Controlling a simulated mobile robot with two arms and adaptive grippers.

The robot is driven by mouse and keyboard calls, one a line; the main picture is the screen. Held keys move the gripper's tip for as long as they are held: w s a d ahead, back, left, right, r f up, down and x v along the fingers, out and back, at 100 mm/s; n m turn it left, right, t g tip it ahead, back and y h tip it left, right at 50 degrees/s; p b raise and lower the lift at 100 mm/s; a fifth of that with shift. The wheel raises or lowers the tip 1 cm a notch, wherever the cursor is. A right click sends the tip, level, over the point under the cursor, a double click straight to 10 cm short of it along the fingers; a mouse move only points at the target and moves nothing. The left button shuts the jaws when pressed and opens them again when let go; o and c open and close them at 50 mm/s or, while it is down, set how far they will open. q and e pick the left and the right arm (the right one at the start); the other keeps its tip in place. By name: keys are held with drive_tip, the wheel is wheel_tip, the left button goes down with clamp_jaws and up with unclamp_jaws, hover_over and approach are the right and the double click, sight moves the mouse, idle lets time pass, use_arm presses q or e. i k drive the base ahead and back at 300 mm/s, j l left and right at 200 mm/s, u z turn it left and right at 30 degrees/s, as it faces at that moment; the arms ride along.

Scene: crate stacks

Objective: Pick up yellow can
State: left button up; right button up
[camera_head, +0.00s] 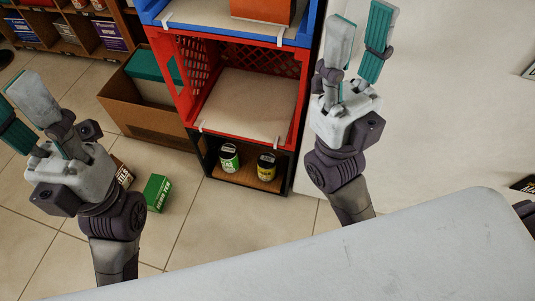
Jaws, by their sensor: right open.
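The yellow can (266,167), with a dark lid and dark label, stands upright on the floor of the bottom black crate (244,188). A green and white can (229,158) stands to its left in the same crate. My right gripper (362,18) is open and empty, to the right of the crate stack and pointing up in the picture, clear of the can. My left gripper (16,97) is at the far left, its fingers apart with nothing between them. It is far from the yellow can.
A red crate (246,132) with an empty-looking floor sits above the black crate. A blue crate (235,32) holding an orange box (262,10) is on top. A cardboard box (148,118) stands to the left. A green box (157,192) lies on the tiled floor.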

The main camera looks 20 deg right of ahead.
sight(266, 162)
drive_tip(key=j+z, duration=0.2)
drive_tip(key=z, duration=0.2)
drive_tip(key=i+j+z, duration=0.1)
drive_tip(key=z, duration=0.3)
drive_tip(key=j+z, duration=0.25)
drive_tip(key=j, duration=0.9)
drive_tip(key=j+z, duration=0.2)
drive_tip(key=j, duration=0.9)
